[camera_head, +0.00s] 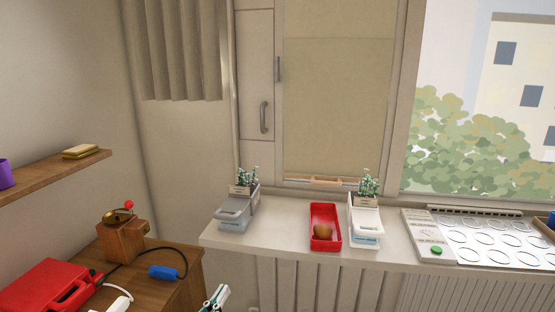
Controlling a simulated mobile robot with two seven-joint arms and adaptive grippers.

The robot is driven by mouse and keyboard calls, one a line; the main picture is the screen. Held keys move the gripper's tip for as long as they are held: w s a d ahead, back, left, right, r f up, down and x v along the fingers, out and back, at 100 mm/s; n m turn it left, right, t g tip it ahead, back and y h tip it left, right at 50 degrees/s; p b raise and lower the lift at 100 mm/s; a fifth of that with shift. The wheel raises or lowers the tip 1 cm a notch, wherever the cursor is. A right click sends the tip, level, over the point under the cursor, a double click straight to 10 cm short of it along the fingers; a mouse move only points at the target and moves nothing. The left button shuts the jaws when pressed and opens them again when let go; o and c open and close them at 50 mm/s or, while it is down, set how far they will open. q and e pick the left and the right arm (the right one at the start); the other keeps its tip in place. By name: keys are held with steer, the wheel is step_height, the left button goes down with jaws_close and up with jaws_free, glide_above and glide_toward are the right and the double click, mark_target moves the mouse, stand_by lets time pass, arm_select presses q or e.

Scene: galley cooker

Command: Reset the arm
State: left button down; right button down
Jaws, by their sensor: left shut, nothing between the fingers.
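My left gripper (216,297) shows at the bottom edge of the head view, left of the middle. Its fingers are shut and hold nothing. It is in front of the gap between the wooden cabinet and the window sill, apart from the things on both. Most of my left arm is out of the picture. My right gripper is not in view.
A wooden cabinet (190,290) at lower left bears a red case (45,287), a coffee grinder (122,240) and a blue object (164,272). The white sill (285,235) holds grey (236,210) and white (364,222) planters, a red tray (324,212) and a panel (490,240).

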arm_select(q)
steer(key=s+a+f+m+g+y, duration=0.1)
steer(key=s+a+f+g+y, duration=0.1)
steer(key=s+f, duration=1)
steer(key=s+a+f+m+g+y, duration=0.1)
steer(key=s+a+f+g, duration=0.3)
steer(key=s+f, duration=0.7)
steer(key=shift+s+f+g+y, duration=0.4)
steer(key=shift+s+g+y, duration=0.1)
steer(key=shift+g+y, duration=0.15)
steer(key=shift+a, duration=0.1)
